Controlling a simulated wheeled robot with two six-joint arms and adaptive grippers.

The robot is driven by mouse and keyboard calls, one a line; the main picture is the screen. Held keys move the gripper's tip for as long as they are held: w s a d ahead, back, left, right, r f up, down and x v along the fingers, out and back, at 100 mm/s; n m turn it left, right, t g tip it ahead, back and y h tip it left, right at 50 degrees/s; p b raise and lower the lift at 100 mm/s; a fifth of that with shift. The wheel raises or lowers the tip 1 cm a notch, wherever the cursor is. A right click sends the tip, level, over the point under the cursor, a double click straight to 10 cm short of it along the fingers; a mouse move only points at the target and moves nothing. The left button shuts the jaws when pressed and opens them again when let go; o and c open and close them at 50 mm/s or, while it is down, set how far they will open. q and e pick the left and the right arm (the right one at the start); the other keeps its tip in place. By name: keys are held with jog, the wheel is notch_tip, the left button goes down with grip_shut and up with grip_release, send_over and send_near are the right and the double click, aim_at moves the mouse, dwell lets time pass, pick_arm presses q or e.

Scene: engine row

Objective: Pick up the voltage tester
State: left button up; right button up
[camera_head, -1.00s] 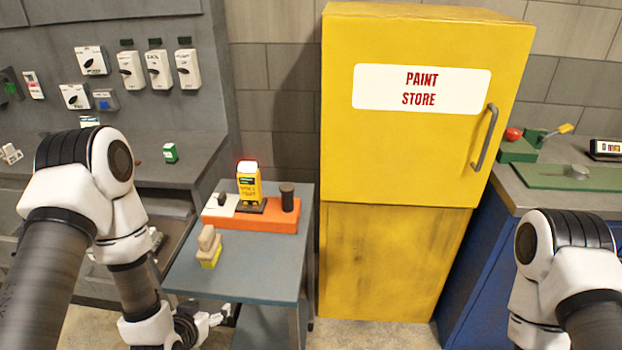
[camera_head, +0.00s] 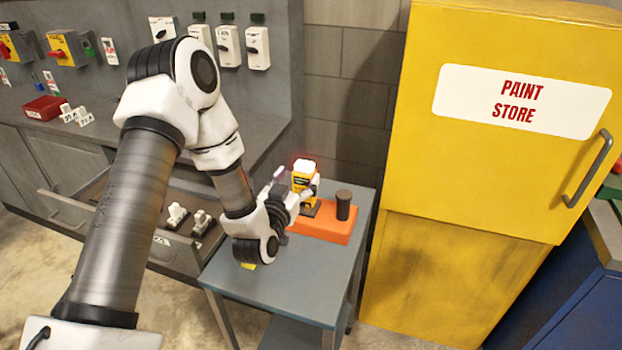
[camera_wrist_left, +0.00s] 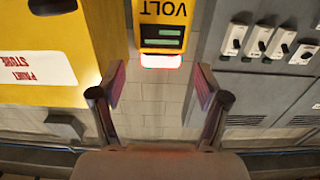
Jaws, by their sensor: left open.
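The voltage tester (camera_head: 303,176) is a small yellow and black device with a glowing red-white top. It stands upright on the orange block (camera_head: 325,228) on the small grey-blue table. In the left wrist view the tester (camera_wrist_left: 162,28) shows upside down, with "VOLT" on its face, at the top middle. My left gripper (camera_head: 301,198) is at the tester, its fingers partly covering it in the head view. In the wrist view the gripper (camera_wrist_left: 160,84) is open, with the tester beyond the fingertips and roughly centred between them. My right gripper is out of view.
A dark cylinder (camera_head: 343,206) stands on the orange block, right of the tester. The table (camera_head: 300,291) is clear in front. A yellow object (camera_head: 248,266) is mostly hidden behind my left arm. An open drawer (camera_head: 165,235) is at left, the yellow paint cabinet (camera_head: 470,165) at right.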

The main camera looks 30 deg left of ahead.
aim_at(302, 169)
pick_arm(q)
jog(key=shift+w+a+r+p, duration=0.1)
jog(key=shift+w+r+p, duration=0.5)
jog(key=shift+p, duration=0.05)
jog(key=w, duration=0.1)
jog(key=w+a+f, duration=0.1)
jog(key=w, duration=0.2)
jog(key=shift+w+a+f+p, duration=0.15)
jog(key=shift+f+p, duration=0.1)
jog(key=shift+p, duration=0.15)
jog(key=shift+s+r, duration=0.15)
jog(key=shift+s, duration=0.1)
jog(key=shift+c, duration=0.4)
jog(key=shift+s+r, duration=0.1)
jog(key=shift+s, duration=0.05)
jog(key=c, duration=0.5)
grip_shut()
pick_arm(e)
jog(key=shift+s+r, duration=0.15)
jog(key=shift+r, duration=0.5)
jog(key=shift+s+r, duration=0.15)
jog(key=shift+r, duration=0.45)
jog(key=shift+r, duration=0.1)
